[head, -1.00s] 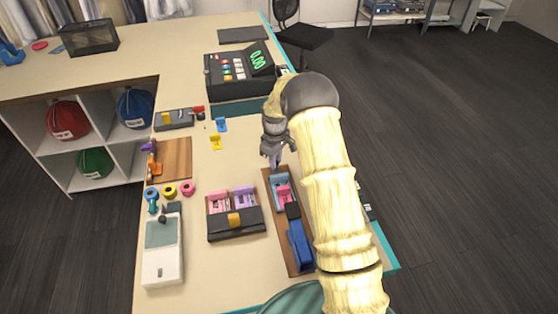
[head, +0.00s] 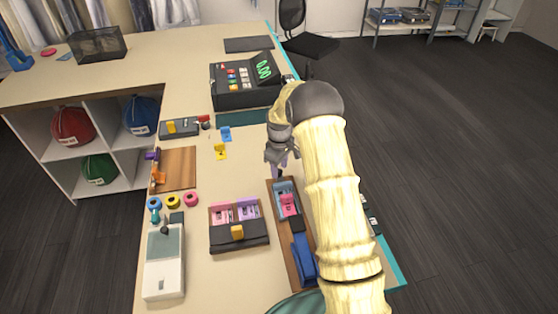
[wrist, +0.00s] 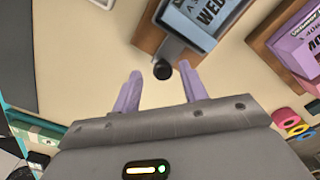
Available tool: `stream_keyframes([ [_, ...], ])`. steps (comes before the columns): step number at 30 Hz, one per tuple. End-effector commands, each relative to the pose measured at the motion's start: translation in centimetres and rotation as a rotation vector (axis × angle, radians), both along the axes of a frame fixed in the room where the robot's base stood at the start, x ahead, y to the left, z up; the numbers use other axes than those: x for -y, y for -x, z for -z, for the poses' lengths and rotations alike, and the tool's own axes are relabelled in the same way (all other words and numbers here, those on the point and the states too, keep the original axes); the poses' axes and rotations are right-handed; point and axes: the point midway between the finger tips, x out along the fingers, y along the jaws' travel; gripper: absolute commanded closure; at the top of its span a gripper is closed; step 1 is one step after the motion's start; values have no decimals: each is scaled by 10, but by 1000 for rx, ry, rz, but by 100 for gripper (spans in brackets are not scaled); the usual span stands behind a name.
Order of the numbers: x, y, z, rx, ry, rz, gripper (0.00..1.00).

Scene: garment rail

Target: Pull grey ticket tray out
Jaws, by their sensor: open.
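The grey ticket tray (wrist: 172,45) shows at the top of the wrist view, holding a blue ticket block (wrist: 205,18) lettered "WED". A small black knob (wrist: 162,70) sticks out of its near end. In the head view, the blue tickets (head: 282,187) lie on a long wooden base just in front of my gripper, partly hidden by my arm. My gripper (wrist: 160,69) is open, its two purple fingers empty. In the wrist view the knob appears between the fingertips, with a gap on each side. I cannot tell whether the fingers are at its height.
A second holder with pink and purple tickets (head: 235,211) stands to the left. Pink tickets (head: 289,203) and a blue stapler-like thing (head: 303,258) sit on the same wooden base. A cash register (head: 245,80) stands at the back. Bare counter lies left of my gripper.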

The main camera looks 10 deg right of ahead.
Motion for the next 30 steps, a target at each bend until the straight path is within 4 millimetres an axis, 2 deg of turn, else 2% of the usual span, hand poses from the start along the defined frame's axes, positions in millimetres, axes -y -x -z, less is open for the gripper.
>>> stream_keyframes([
  [4, 0, 0, -9, 0, 0, -1, 57],
  [8, 1, 0, -27, 3, 0, 1, 57],
  [24, 4, 0, -135, 6, -1, 6, 57],
  [30, 5, 1, -166, 5, -1, 7, 57],
])
